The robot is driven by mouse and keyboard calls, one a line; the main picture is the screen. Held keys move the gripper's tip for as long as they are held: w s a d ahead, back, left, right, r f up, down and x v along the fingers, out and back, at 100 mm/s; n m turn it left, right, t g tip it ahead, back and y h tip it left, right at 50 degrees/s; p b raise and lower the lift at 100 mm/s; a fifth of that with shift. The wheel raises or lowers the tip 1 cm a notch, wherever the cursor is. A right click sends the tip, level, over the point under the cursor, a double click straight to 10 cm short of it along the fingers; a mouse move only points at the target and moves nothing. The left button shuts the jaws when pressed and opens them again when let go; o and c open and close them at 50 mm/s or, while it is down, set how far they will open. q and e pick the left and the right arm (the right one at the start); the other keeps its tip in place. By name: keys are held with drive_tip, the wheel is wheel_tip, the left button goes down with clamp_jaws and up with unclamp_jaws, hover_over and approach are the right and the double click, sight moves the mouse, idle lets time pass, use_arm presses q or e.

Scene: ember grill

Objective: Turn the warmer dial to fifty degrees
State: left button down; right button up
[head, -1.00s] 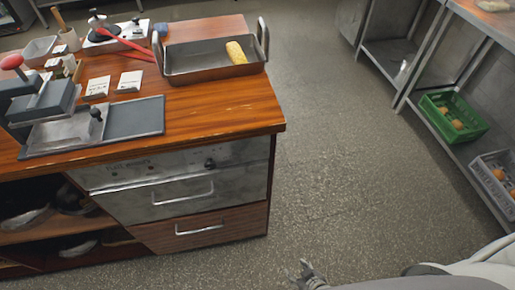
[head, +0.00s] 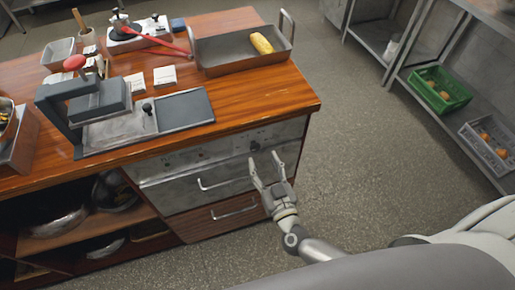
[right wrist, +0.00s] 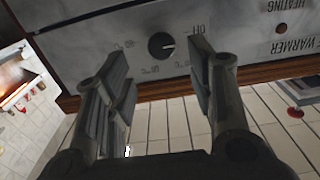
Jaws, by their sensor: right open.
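The warmer dial is a small round black knob (right wrist: 161,46) on the grey metal front panel (right wrist: 100,40). A pale mark shows on the right side of the knob, and OFF is printed to its upper right; the small degree labels around it are too blurred to read surely. In the head view the dial (head: 255,146) sits above the drawers. My right gripper (head: 264,162) is open in front of the panel. In the right wrist view its fingers (right wrist: 159,58) stand to either side of the dial, apart from it and empty. My left gripper is out of view.
Two drawers with bar handles (head: 224,182) are below the panel. The wooden counter (head: 285,95) holds a press (head: 95,98) and a metal tray (head: 222,64) with corn (head: 261,44). Open floor is at the right, before shelves with a green crate (head: 440,91).

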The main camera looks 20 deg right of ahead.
sight(256, 148)
drive_tip(key=w, duration=0.4)
drive_tip(key=shift+w+a, duration=0.2)
drive_tip(key=shift+a, duration=0.05)
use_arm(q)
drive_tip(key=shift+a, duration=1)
use_arm(e)
drive_tip(key=shift+w, duration=0.7)
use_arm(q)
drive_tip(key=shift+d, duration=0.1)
use_arm(e)
drive_tip(key=shift+c, duration=0.4)
drive_tip(key=c, duration=0.9)
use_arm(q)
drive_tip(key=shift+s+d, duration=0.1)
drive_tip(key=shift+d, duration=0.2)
